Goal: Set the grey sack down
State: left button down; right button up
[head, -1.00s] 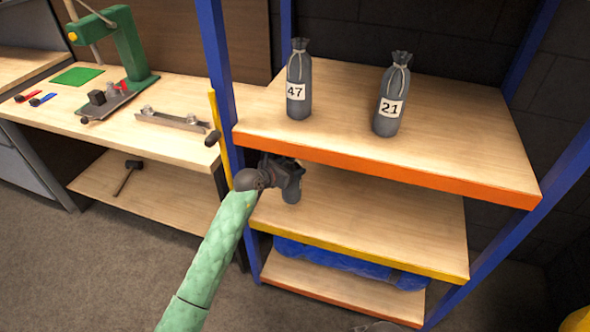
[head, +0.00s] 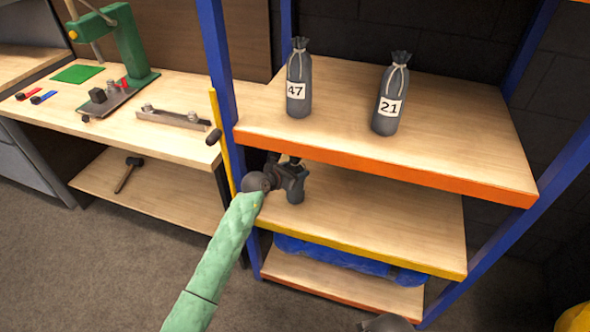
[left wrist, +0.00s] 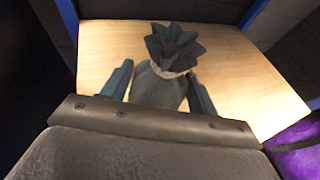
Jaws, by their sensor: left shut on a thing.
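My left gripper (head: 292,178) reaches into the bay above the middle shelf. It is shut on a grey sack (head: 296,195), whose top and middle are mostly hidden by the gripper and the upper shelf edge. In the left wrist view, the sack (left wrist: 160,86) stands between the two fingers (left wrist: 160,92), its dark gathered top with a pale tie pointing away from the camera. The pale wooden middle shelf (head: 385,220) lies under it. I cannot tell whether the sack's base touches the shelf.
A blue post (head: 217,80) is at the left. The middle shelf is clear to the right. A blue bundle (head: 345,259) lies below.

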pick_arm(q)
jog(key=shift+c, duration=2.1)
grip_release()
